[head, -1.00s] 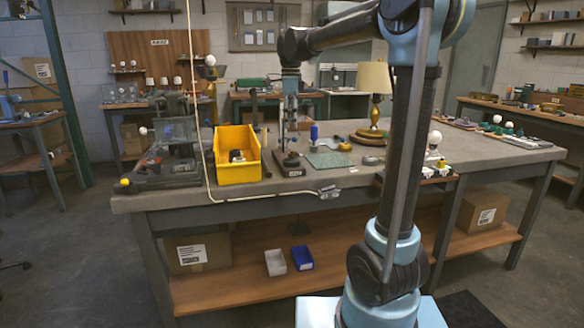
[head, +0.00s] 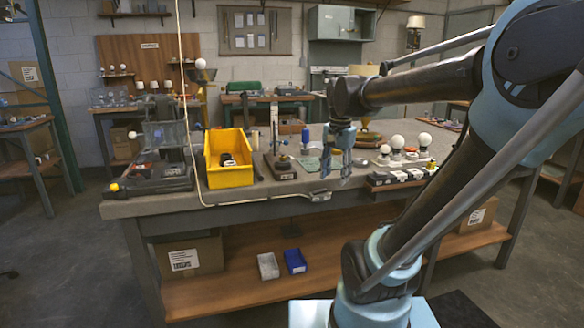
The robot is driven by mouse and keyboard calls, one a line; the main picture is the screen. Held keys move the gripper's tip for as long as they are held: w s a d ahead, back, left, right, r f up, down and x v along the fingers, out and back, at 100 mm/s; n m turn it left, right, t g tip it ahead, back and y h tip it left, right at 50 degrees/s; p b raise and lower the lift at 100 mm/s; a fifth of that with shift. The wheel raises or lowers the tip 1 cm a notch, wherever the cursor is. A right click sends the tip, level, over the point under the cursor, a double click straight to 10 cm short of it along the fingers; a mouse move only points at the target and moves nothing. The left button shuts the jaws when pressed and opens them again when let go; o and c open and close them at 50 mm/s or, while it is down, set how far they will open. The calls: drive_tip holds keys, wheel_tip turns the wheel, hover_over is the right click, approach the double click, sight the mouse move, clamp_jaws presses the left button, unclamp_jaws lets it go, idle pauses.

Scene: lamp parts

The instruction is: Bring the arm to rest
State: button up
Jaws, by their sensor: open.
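My gripper (head: 341,172) hangs from my arm with its fingers pointing down over the front of the grey workbench (head: 235,207). Its jaws are open and no object shows between them. It is right of a small upright stand on a dark base (head: 284,172) and left of a rack of white bulbs (head: 397,142). A lamp stands behind my arm. Its cream shade (head: 363,70) shows above the arm and its round base (head: 368,138) below; the arm hides the stem.
A yellow bin (head: 229,178) and a dark machine (head: 160,175) stand on the bench's left part. A pale cable runs along its front edge. Grey (head: 268,266) and blue (head: 295,261) trays lie on the lower shelf. Open floor lies left of the bench.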

drive_tip(key=s+d+f+n, duration=0.2)
drive_tip(key=s+f+n, duration=0.1)
drive_tip(key=s+f, duration=0.3)
drive_tip(key=s+d+f+n+t, duration=0.1)
drive_tip(key=s+d+f+n, duration=0.2)
drive_tip(key=s+f, duration=0.4)
wheel_tip(320, 180, down, 3)
drive_tip(key=shift+d+r+n, duration=0.15)
drive_tip(key=shift+d+n, duration=0.2)
drive_tip(key=shift+n, duration=0.45)
drive_tip(key=shift+w+f, duration=0.2)
drive_tip(key=shift+w, duration=0.25)
